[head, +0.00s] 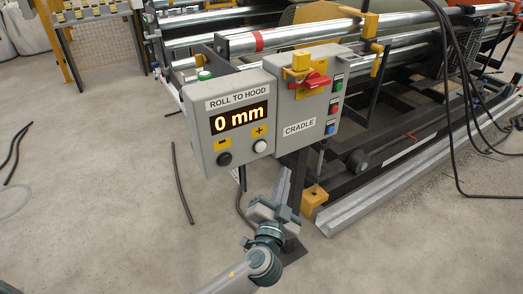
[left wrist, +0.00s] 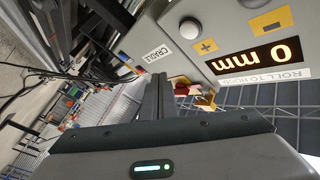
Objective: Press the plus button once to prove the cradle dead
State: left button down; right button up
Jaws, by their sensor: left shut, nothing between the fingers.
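The plus button (head: 260,146) is a round white knob below a yellow plus label on the grey "ROLL TO HOOD" box (head: 204,129). Its orange display (head: 239,117) reads 0 mm. The plus button also shows in the left wrist view (left wrist: 190,27). A dark minus button (head: 224,158) sits to its left in the head view. The grey cradle box (head: 300,117) adjoins on the right, with a red rotary switch (head: 312,82) and a yellow piece above it. My left gripper (head: 283,178) is shut and empty, below and right of the plus button, apart from it. Its fingers also show in the left wrist view (left wrist: 158,90).
Green (head: 338,86), red (head: 334,109) and blue (head: 330,128) buttons line the cradle box's right side. Metal rollers (head: 290,38) and a dark frame stand behind. A metal channel (head: 365,200) lies on the floor at right. The floor at left is mostly open, with dark hoses.

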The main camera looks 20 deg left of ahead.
aim_at(260, 147)
pick_arm(q)
jog(key=shift+r, duration=0.2)
jog(key=shift+a, duration=0.1)
